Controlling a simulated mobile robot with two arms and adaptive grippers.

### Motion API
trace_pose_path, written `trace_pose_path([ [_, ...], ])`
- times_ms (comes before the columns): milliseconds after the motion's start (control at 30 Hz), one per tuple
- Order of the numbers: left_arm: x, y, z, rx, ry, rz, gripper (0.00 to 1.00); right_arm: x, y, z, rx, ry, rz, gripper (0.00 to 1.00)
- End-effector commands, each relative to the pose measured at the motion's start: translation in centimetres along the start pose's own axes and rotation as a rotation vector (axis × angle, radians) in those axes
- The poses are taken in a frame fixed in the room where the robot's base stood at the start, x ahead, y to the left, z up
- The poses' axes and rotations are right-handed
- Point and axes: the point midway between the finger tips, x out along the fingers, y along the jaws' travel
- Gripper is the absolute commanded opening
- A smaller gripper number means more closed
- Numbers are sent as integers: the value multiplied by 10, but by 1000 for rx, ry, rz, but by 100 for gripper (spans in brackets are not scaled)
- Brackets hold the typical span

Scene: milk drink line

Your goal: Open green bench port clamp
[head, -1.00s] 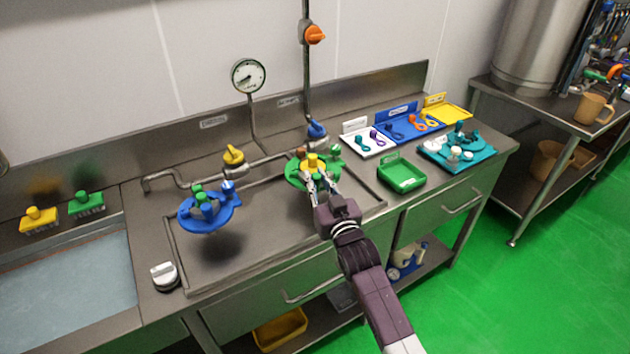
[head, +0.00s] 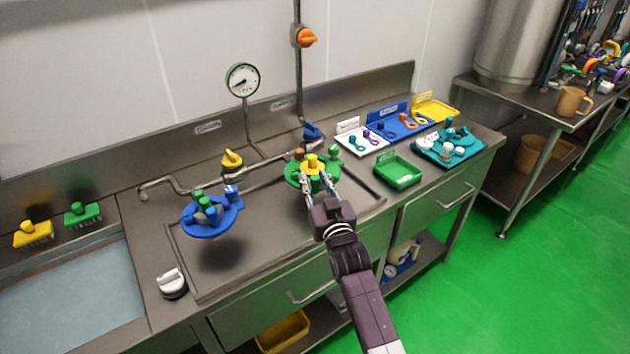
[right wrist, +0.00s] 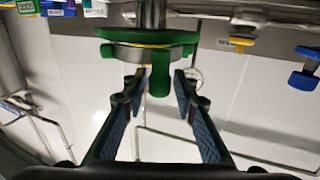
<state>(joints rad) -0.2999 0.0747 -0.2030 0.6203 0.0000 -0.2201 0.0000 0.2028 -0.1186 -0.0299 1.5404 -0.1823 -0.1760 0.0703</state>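The green bench port (head: 292,178) stands in the sink-like bench area, with a yellow knob (head: 313,161) on top. In the right wrist view, the clamp's silver band (right wrist: 128,54) sits beside the green disc (right wrist: 150,36). A green handle (right wrist: 160,80) sticks out from it. My right gripper (head: 319,182) is at the front of the green port. In the right wrist view my right gripper (right wrist: 160,88) is open, its fingers apart on either side of the green handle. Gaps show on both sides of the handle. My left gripper is not in view.
A blue port (head: 212,216) stands to the left, with a pipe and yellow valve (head: 231,160) behind. A green tray (head: 398,170), a teal tray (head: 448,150) and a blue tool tray (head: 402,127) lie to the right. A white-topped knob (head: 171,283) is at the front left.

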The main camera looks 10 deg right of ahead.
Motion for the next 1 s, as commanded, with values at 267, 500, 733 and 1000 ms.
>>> trace_pose_path([
  [267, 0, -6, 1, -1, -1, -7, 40, 0, 0, 0, -1, 0, 0, 35],
  [500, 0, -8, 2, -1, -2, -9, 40, -13, 0, 1, -1, -2, 1, 35],
  [733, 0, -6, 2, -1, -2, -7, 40, -54, 0, 2, -1, -2, 0, 35],
  [1000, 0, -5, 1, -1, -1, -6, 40, -100, 0, 1, -1, -2, 0, 35],
])
